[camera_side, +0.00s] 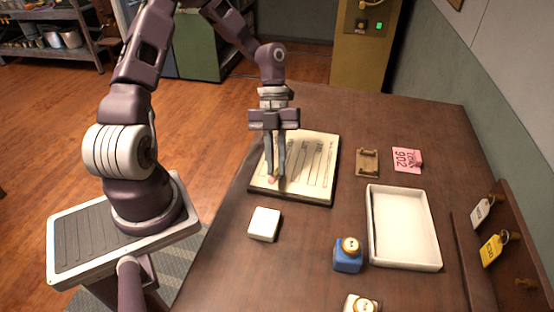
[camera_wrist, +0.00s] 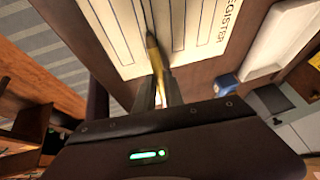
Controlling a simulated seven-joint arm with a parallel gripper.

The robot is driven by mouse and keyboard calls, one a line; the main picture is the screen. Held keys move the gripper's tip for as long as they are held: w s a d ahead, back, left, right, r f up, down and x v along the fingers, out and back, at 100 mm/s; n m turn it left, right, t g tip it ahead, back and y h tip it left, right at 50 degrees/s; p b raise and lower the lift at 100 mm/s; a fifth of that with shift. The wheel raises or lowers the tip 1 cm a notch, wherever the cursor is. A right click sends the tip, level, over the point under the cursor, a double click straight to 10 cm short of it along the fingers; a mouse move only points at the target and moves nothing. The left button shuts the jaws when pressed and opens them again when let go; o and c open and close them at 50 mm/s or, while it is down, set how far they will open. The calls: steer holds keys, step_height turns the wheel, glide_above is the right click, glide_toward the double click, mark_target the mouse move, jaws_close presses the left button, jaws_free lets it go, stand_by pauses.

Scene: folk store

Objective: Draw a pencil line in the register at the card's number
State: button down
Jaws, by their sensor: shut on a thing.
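The register (camera_side: 322,147) is a flat cream page with ruled columns on a dark board on the table. It also shows in the wrist view (camera_wrist: 196,25), with its REGISTER heading turned sideways. My gripper (camera_side: 276,178) points down over the left near part of the page. It is shut on a yellow pencil (camera_wrist: 153,52), whose dark tip points at the page between ruled columns. I cannot tell whether the tip touches the paper. The pink card (camera_side: 407,160) lies right of the register and reads 902, partly upside down.
A small wooden holder (camera_side: 367,163) lies between register and card. A white tray (camera_side: 435,230), a blue stamp-like block (camera_side: 347,258) and a white block (camera_side: 264,224) stand nearer. White (camera_side: 480,212) and yellow (camera_side: 490,250) tags hang on the right rack.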

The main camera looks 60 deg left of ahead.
mark_target(271, 177)
steer(key=shift+s+d+f, duration=0.1)
steer(key=shift+s+d, duration=1.45)
steer(key=shift+s, duration=0.05)
steer(key=shift+r, duration=2.55)
